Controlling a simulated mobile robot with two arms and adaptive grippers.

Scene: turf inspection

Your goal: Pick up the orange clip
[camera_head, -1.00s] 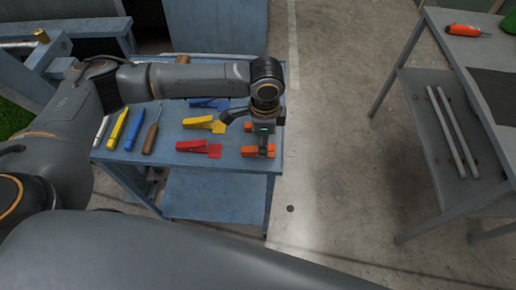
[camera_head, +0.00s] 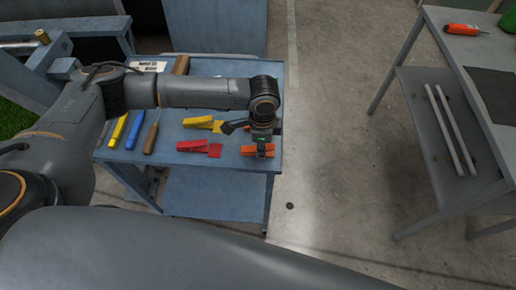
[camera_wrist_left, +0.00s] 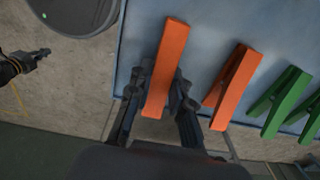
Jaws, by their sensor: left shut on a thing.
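An orange clip (camera_wrist_left: 169,50) sits between the fingers of my left gripper (camera_wrist_left: 162,84) in the left wrist view. The gripper is shut on it. A second orange clip-like piece (camera_wrist_left: 236,82) lies beside it to the right, clear of the fingers. In the head view my left gripper (camera_head: 260,146) is over the right front part of the blue table (camera_head: 215,165), and orange (camera_head: 249,151) shows around its fingertips. The wrist partly hides the clip there, and whether the clip is clear of the table I cannot tell.
Blue (camera_head: 136,130) and yellow (camera_head: 118,131) tools and a wooden-handled tool (camera_head: 151,138) lie further left. Green clips (camera_wrist_left: 281,98) show in the wrist view. Another table stands far right beyond open floor.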

